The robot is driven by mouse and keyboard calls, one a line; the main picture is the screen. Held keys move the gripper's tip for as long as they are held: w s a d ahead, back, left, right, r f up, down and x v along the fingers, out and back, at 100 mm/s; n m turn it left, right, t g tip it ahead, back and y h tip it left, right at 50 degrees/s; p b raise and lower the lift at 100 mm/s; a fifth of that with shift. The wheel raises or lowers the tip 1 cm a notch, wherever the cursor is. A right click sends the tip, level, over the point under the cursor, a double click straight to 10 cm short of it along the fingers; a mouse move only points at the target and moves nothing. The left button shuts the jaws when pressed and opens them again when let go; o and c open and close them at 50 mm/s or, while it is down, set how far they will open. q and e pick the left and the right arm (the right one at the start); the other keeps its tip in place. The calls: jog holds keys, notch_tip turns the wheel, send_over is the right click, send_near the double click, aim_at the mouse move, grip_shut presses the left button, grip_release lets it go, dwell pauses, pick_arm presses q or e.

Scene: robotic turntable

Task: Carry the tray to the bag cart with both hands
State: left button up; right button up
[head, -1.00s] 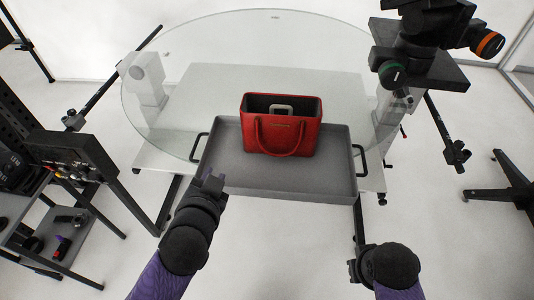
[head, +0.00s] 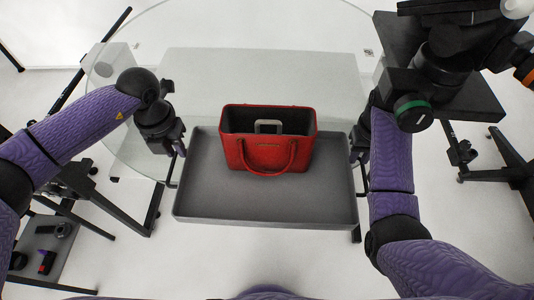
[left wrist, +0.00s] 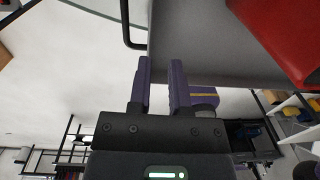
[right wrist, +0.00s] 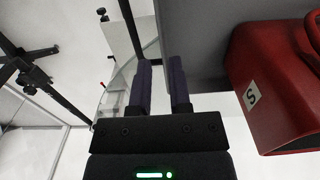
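The grey tray (head: 200,208) is at the near edge of the glass turntable, with a black handle at each side. A red handbag (head: 265,152) stands upright in it; the bag also shows in the left wrist view (left wrist: 285,30) and the right wrist view (right wrist: 270,90). My left gripper (head: 178,150) is at the tray's left handle (left wrist: 128,25), fingers apart and empty. My right gripper (head: 358,152) is at the right handle (right wrist: 130,22), fingers also apart and empty. I cannot tell whether either gripper touches its handle. I cannot identify the bag cart.
The round glass turntable (head: 190,38) lies beyond the tray. A black equipment cart (head: 45,235) is at the lower left. Pale floor is open in front of the tray.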

aim_at(183, 172)
pick_arm(q)
jog(key=shift+w+a+r, duration=0.15)
jog(key=shift+a+r, duration=0.05)
jog(key=shift+a, duration=0.35)
pick_arm(e)
jog(key=shift+w+r, duration=0.15)
pick_arm(q)
jog(key=shift+f, duration=0.15)
